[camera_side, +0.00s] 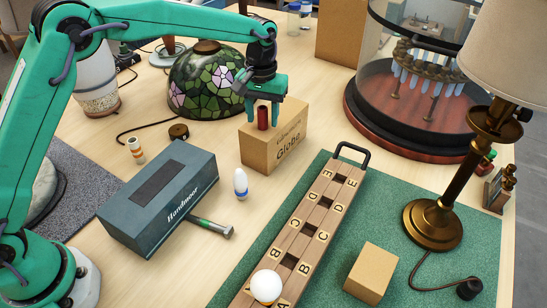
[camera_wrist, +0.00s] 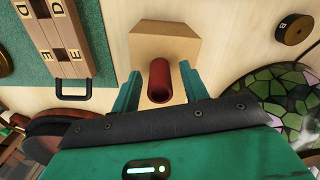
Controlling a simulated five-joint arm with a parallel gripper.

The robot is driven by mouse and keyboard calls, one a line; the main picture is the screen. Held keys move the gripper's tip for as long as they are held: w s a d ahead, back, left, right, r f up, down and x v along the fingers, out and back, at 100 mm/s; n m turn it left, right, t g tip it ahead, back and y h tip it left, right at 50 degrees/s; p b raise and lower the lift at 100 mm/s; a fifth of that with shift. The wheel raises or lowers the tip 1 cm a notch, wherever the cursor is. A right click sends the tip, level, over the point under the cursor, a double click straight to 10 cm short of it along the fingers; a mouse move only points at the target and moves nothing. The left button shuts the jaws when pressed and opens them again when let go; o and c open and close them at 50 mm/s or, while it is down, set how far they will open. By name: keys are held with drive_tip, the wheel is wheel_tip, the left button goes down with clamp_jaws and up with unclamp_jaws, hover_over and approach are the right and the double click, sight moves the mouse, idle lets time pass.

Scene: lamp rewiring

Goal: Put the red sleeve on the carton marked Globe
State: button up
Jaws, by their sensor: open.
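The red sleeve (camera_side: 263,119) is upright at the top of the brown carton marked Globe (camera_side: 275,150) and appears to stand on it. My gripper (camera_side: 262,114) is above the carton, pointing down. Its fingers are open, one on each side of the sleeve. In the wrist view the sleeve (camera_wrist: 159,82) shows between the two spread fingers (camera_wrist: 161,76), with a gap on each side. The carton (camera_wrist: 165,45) lies beyond it in that view. The sleeve's lower end is hard to see in the wrist view.
A stained-glass shade (camera_side: 207,85) stands just left of the carton. A dark Handmoor box (camera_side: 160,200), a striped sleeve (camera_side: 135,150) and a white-and-blue piece (camera_side: 240,184) are in front. A lettered wooden rack (camera_side: 310,225) lies on the green mat (camera_side: 350,230), near a brass lamp (camera_side: 440,200).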

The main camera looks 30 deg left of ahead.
sight(262, 108)
wheel_tip(262, 108, up, 12)
drive_tip(key=shift+r, duration=0.15)
idle(0.6)
idle(0.5)
drive_tip(key=s+a+r+t, duration=0.1)
drive_tip(key=s+a+r, duration=0.15)
drive_tip(key=s, duration=0.25)
drive_tip(key=s+a+r+m+t, duration=0.1)
drive_tip(key=s+a+r, duration=0.1)
drive_tip(key=s+a, duration=0.25)
drive_tip(key=s+a+r+t, duration=0.1)
drive_tip(key=s+a+r, duration=0.15)
drive_tip(key=s, duration=0.25)
drive_tip(key=s+a+f+m+t, duration=0.1)
drive_tip(key=s+f, duration=0.3)
drive_tip(key=s, duration=0.4)
drive_tip(key=s+a+f+t, duration=0.1)
drive_tip(key=s+a+f, duration=0.2)
drive_tip(key=s, duration=0.6)
drive_tip(key=shift+a+f+m+t, duration=0.3)
drive_tip(key=shift+a+f+m, duration=0.1)
drive_tip(key=shift+a, duration=0.35)
